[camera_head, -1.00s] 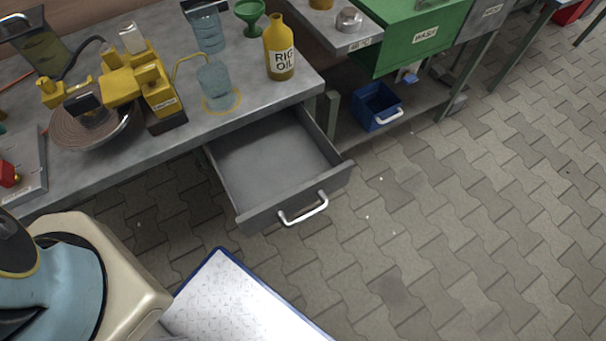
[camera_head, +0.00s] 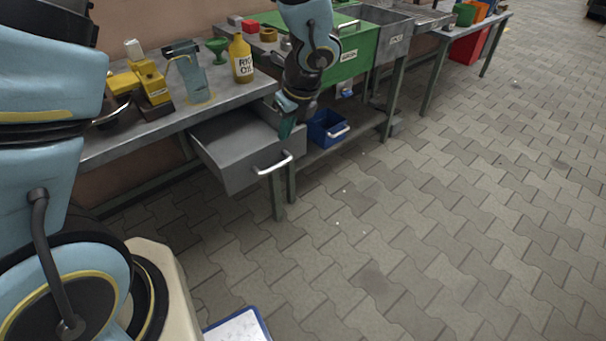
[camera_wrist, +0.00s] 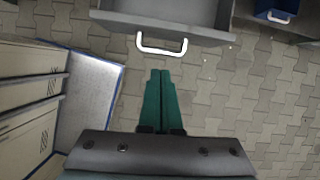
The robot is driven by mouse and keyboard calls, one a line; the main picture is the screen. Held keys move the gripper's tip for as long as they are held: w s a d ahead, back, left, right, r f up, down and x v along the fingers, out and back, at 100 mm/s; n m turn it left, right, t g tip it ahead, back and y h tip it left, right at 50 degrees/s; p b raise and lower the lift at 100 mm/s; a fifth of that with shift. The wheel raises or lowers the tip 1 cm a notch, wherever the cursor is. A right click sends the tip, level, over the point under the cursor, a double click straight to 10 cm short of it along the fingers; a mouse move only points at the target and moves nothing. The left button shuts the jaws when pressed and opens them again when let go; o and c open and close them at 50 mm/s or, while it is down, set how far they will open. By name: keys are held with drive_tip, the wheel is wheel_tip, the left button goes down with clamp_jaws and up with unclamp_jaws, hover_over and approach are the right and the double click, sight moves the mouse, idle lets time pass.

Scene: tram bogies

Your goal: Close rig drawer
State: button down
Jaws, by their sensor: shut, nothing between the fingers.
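The grey rig drawer (camera_head: 235,160) stands pulled out from under the workbench, with an empty interior where visible. Its pale bar handle (camera_head: 273,163) is on the front panel. In the wrist view the drawer (camera_wrist: 190,12) is at the top, its handle (camera_wrist: 162,47) just beyond my fingertips. My gripper (camera_head: 286,130) has green fingers, pressed together and empty, and in the head view it overlaps the drawer's right front corner. In the wrist view my gripper (camera_wrist: 160,73) shows against the floor, a small gap from the handle; its height relative to the handle is unclear.
The workbench (camera_head: 115,145) carries a yellow rig, a glass jug and a yellow oil bottle (camera_head: 241,58). A blue bin (camera_head: 326,128) sits on a low shelf right of the drawer. The paved floor (camera_head: 420,230) in front is clear. Beige cabinets (camera_wrist: 30,95) show left in the wrist view.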

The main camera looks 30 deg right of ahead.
sight(275, 148)
drive_tip(key=shift+m, duration=0.4)
drive_tip(key=x, duration=1)
drive_tip(key=shift+w+d+f, duration=0.1)
drive_tip(key=shift+w+d, duration=0.25)
drive_tip(key=shift+w, duration=0.15)
drive_tip(key=shift+w+a+f, duration=0.1)
drive_tip(key=shift+w, duration=0.7)
